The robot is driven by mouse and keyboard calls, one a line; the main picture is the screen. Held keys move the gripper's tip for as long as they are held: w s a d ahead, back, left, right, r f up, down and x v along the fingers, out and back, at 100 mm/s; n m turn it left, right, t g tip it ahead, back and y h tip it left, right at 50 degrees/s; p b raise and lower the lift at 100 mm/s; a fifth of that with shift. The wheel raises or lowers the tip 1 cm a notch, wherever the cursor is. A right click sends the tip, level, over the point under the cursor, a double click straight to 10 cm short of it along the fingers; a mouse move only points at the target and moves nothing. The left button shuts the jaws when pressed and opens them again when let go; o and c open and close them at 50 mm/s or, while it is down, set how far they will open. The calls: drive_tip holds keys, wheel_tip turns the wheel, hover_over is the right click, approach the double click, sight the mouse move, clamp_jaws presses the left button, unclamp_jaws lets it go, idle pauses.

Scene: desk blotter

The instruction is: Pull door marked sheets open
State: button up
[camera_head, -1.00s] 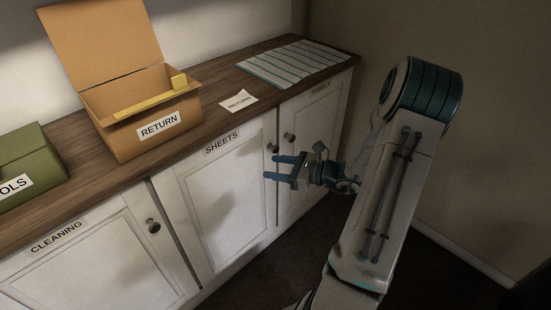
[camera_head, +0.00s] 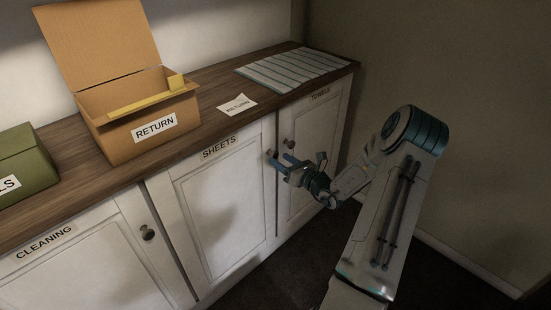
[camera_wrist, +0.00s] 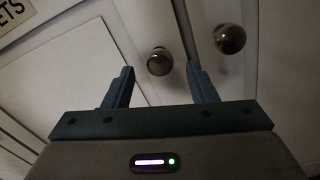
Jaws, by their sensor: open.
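The white cabinet door marked SHEETS (camera_head: 220,205) is closed in the head view. Its dark round knob (camera_head: 268,154) is near the door's top right corner. My gripper (camera_head: 279,161) is open and empty in front of this corner, its fingers pointing toward the door. In the wrist view the SHEETS knob (camera_wrist: 159,62) shows between and just beyond the two blue fingertips. I cannot tell whether the fingers reach around it. The end of the SHEETS label (camera_wrist: 14,10) shows at the top left there.
The TOWELS door (camera_head: 312,150) is closed on the right; its knob (camera_wrist: 230,39) is close to my right finger in the wrist view. The CLEANING door (camera_head: 90,265) is closed at left. An open RETURN box (camera_head: 150,128) and striped cloth (camera_head: 295,66) sit on the countertop.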

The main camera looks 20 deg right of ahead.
sight(276, 157)
drive_tip(key=shift+x, duration=1.8)
clamp_jaws()
drive_tip(key=shift+s, duration=0.15)
